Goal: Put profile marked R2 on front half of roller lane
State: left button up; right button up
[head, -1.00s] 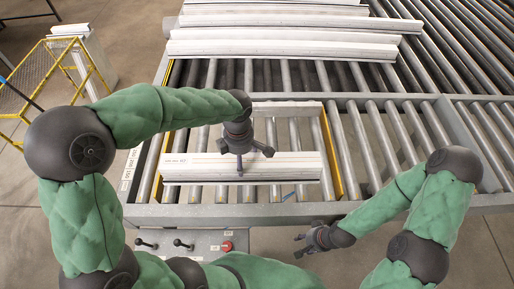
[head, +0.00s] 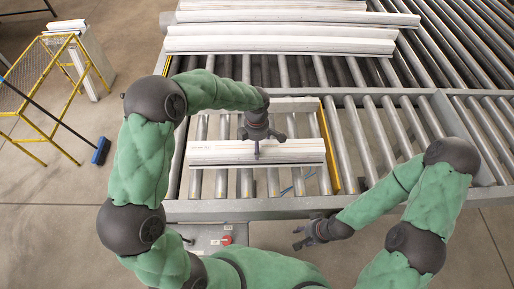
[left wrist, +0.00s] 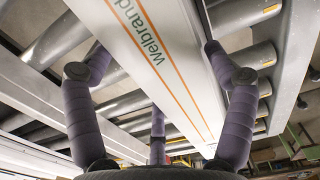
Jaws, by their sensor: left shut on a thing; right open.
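A long white profile (head: 215,152) is held across the roller lane (head: 221,185) between the yellow side guides. Its marking is not readable now. In the left wrist view the fingers of the left gripper (left wrist: 157,50) straddle the profile (left wrist: 178,75), which bears orange lines and the print "welbrand", with rollers below. I cannot tell how far it is above the rollers. My right gripper (head: 309,235) is open and empty, in front of the lane's front beam.
A white bar (head: 290,106) lies across the lane behind the held profile. Several white profiles (head: 290,45) lie at the back. The right yellow guide (head: 332,145) is close to the profile's right end. A red button (head: 227,240) sits below the front beam.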

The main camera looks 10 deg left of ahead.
pick_arm(q)
jog(key=shift+w+f, duration=0.2)
jog(key=shift+f, duration=1.5)
jog(key=o, duration=1.5)
jog(key=shift+f, duration=0.15)
notch_tip(320, 180, up, 12)
jog(key=shift+r+b, duration=0.15)
jog(key=shift+b, duration=0.15)
